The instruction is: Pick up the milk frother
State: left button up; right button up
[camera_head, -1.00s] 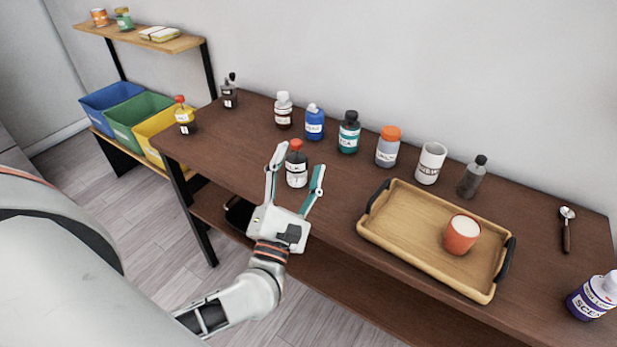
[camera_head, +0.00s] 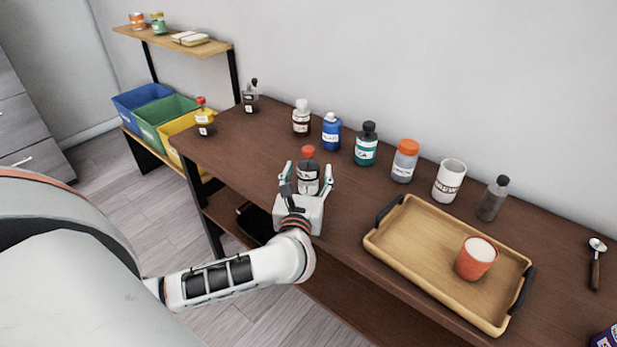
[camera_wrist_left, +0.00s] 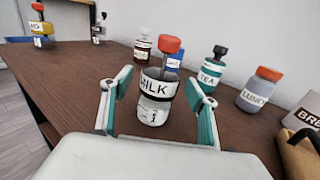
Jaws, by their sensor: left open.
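In the left wrist view the milk frother (camera_wrist_left: 156,98) is straight ahead, between and slightly beyond the finger pads. My left gripper (camera_head: 307,182) is open, with one finger on each side of the jar. In the left wrist view the gripper (camera_wrist_left: 157,84) shows gaps beside the jar. My right gripper is not in view.
Several bottles stand behind, including a blue one (camera_head: 331,134), a teal one (camera_head: 366,146) and an orange-capped one (camera_head: 404,163). A wooden tray (camera_head: 415,228) with an orange cup (camera_head: 476,259) lies to the right. A white mug (camera_head: 449,181) stands behind the tray.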

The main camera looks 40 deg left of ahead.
pick_arm(q)
jog(key=shift+w+a, duration=0.3)
jog(key=shift+w, duration=0.25)
jog(key=c, duration=1.3)
